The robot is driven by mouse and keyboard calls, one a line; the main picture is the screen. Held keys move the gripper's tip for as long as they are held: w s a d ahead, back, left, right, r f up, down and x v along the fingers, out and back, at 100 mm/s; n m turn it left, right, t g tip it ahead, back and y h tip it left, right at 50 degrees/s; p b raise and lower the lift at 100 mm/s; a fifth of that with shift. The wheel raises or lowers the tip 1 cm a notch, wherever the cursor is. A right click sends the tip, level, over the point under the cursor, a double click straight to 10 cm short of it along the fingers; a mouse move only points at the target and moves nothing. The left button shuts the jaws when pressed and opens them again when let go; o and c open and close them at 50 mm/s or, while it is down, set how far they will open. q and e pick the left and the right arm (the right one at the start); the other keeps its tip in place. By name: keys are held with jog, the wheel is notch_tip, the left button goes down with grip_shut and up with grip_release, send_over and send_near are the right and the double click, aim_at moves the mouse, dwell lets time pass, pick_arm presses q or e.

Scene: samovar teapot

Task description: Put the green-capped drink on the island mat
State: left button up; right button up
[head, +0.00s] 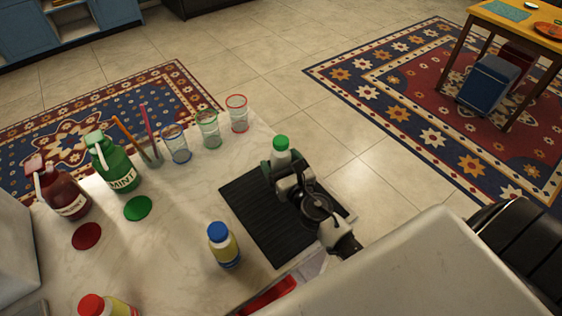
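The green-capped drink (281,148) is a white bottle with a green cap, upright at the far edge of the black ribbed mat. My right gripper (282,168) has its dark fingers on both sides of the bottle and looks shut on it. The gripper hides the bottle's lower part, so I cannot tell whether its base touches anything. The black ribbed mat (250,217) lies on the pale counter, partly covered by my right arm. A teal mat (505,10) lies on a yellow-topped table at the top right. My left gripper is not in view.
A blue-capped bottle (223,246) stands left of the black mat, and a red-capped bottle (105,306) is nearer. Three glasses (208,130), a green mint jug (114,165) and a red jug (60,190) line the counter's far side. Tiled floor separates counter and table (545,35).

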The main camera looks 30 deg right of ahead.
jog(key=shift+r, duration=0.15)
jog(key=s+b, duration=0.3)
jog(key=s, duration=0.8)
jog(key=shift+a, duration=0.1)
jog(key=shift+s+b, duration=0.3)
jog(key=shift+s, duration=0.25)
